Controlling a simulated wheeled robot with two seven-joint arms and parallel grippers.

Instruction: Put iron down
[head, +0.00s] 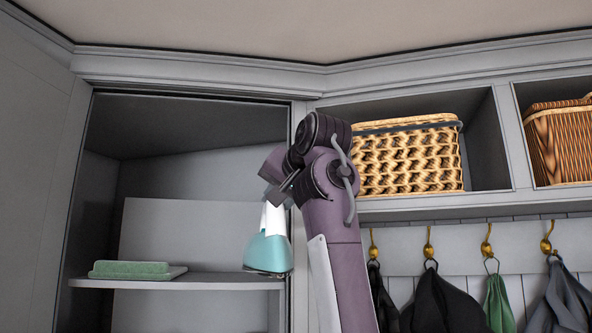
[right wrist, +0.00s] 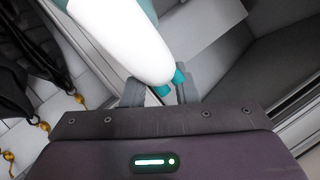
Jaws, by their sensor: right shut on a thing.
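The iron (head: 268,250) is teal and white. In the head view it hangs tilted from my right gripper (head: 280,195), its sole low, at the right front part of the cupboard shelf (head: 190,283). I cannot tell whether it touches the shelf. In the right wrist view the iron's white body (right wrist: 125,40) fills the upper middle, and my right gripper (right wrist: 160,88) is shut on it. The gripper's fingers are partly hidden behind my wrist and the iron. My left gripper is not in view.
A folded green cloth (head: 130,269) lies on the shelf's left part; the shelf's middle is free. The cupboard's right frame (head: 299,250) stands close to the iron. Wicker baskets (head: 410,160) fill cubbies at right, above hooks with hanging clothes (head: 445,300).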

